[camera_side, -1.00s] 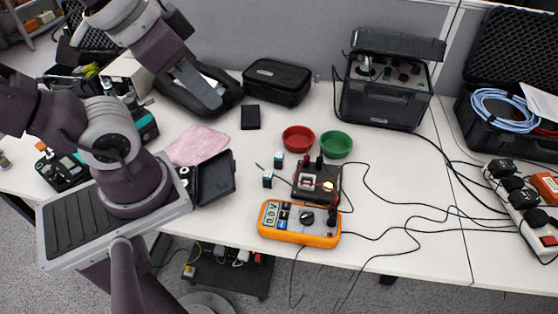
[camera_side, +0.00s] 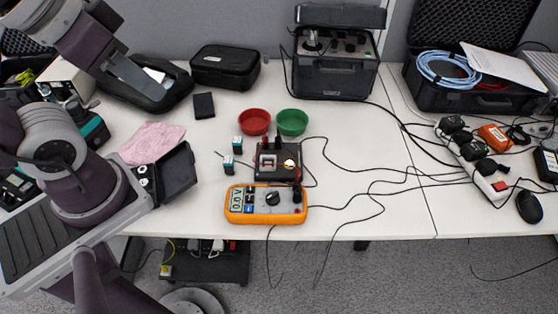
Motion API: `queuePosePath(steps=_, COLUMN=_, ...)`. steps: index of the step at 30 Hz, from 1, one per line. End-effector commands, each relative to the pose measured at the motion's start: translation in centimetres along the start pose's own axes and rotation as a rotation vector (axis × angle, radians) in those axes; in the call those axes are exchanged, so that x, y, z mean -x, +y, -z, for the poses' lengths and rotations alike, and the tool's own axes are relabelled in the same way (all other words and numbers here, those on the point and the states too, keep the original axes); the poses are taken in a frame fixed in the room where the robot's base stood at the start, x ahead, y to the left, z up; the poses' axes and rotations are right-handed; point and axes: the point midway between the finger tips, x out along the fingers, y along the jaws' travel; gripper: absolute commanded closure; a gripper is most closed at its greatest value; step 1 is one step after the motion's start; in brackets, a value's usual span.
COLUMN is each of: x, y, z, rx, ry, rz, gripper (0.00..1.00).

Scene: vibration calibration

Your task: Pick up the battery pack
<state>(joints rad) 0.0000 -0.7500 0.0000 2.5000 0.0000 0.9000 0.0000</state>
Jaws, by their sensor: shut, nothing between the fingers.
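Two small dark blocks with teal and white markings stand on the white table near the bowls, one by the red bowl (camera_side: 237,143) and one a little nearer the front (camera_side: 229,166). They look like small battery packs, but I cannot tell which one the task means. A flat black item (camera_side: 204,105) lies further back and could also be a pack. My gripper (camera_side: 150,91) is at the upper left, over the open black case, shut and empty. It is apart from both blocks, to their left and above the table.
A red bowl (camera_side: 254,121) and a green bowl (camera_side: 292,122) stand behind a black tester (camera_side: 278,161). An orange multimeter (camera_side: 266,204) lies near the front edge. A pink cloth (camera_side: 151,142) and open black box (camera_side: 176,173) lie left. Black cables cross the right side.

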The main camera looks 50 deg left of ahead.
Motion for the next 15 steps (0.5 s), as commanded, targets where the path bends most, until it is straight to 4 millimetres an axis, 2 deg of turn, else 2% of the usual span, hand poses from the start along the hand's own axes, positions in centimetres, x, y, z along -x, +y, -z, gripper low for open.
queuePosePath(steps=5, x=0.00, y=0.00, z=0.00, rx=0.000, ry=0.000, rz=0.000, gripper=1.00)
queuePosePath(steps=8, x=0.00, y=0.00, z=0.00, rx=0.000, ry=0.000, rz=0.000, gripper=0.84)
queuePosePath(steps=13, x=0.00, y=0.00, z=0.00, rx=0.000, ry=0.000, rz=0.000, gripper=0.51)
queuePosePath(steps=15, x=0.00, y=0.00, z=0.00, rx=0.000, ry=0.000, rz=0.000, gripper=0.49)
